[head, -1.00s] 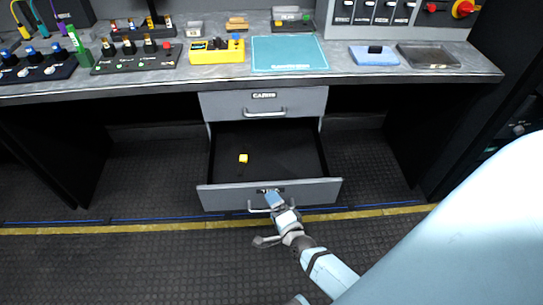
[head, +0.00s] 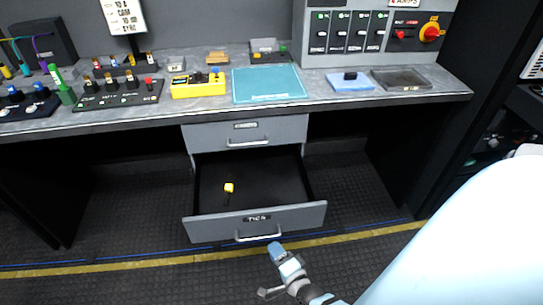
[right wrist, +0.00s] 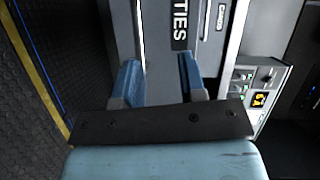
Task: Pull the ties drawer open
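The ties drawer (head: 255,224) is pulled well out below the counter, with its dark inside showing. Its front carries a "TIES" label, which shows sideways in the right wrist view (right wrist: 180,22). A bar handle (head: 260,236) sits below the label. My right gripper (head: 276,249) is just in front of and to the right of the handle and looks clear of it. In the right wrist view, its two blue fingers (right wrist: 158,68) are apart with nothing held between them. My left gripper is in no view.
A shut drawer (head: 247,131) with its own handle is above the open one. A small yellow item (head: 229,188) lies in the open drawer. The counter (head: 330,98) holds a teal mat (head: 268,84), a yellow box (head: 198,88) and switch panels. The floor before the drawer is clear.

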